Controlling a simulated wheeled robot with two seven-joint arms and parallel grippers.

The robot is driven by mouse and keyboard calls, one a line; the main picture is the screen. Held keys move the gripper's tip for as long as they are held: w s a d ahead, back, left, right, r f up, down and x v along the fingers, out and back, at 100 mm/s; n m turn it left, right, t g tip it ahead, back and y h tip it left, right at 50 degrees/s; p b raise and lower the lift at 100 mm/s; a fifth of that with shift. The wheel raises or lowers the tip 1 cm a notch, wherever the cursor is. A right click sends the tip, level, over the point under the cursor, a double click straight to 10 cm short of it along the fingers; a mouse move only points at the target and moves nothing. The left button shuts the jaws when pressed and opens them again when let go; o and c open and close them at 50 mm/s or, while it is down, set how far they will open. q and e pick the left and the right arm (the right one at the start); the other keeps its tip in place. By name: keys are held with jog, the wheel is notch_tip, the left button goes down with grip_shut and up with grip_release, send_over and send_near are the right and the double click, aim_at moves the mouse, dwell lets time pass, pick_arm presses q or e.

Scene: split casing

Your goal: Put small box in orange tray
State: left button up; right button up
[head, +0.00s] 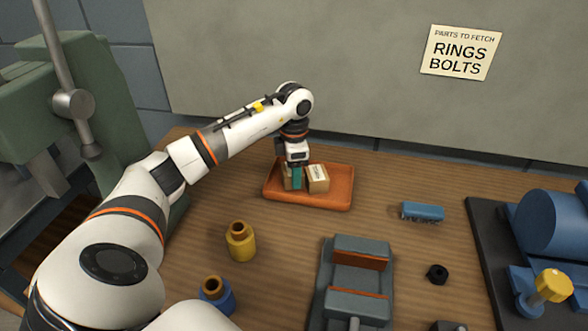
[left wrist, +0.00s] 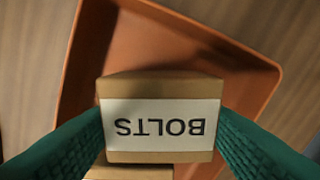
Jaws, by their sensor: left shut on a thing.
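The orange tray (head: 335,203) lies on the bench near the back wall; its floor and rim also show in the left wrist view (left wrist: 165,45). My left gripper (head: 296,178) points down into the tray. Its green fingers are shut on a small tan cardboard box (head: 287,183), partly hidden by a finger in the head view. In the left wrist view this small box (left wrist: 165,125) has a white label reading BOLTS. Another small box (head: 319,180) sits beside it in the tray. I cannot tell whether the held box touches the tray floor. My right gripper is out of view.
A yellow bottle (head: 240,243) and a blue bottle (head: 216,295) stand in front of the tray. A grey fixture (head: 355,280), a blue block (head: 423,212), a black ring (head: 437,273) and a blue machine (head: 555,235) lie to the right. A wall sign (head: 460,53) reads RINGS, BOLTS.

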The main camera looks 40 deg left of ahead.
pick_arm(q)
jog(key=o, duration=1.1)
jog(key=shift+o, duration=0.2)
notch_tip(320, 180, up, 12)
jog(key=shift+w, duration=0.1)
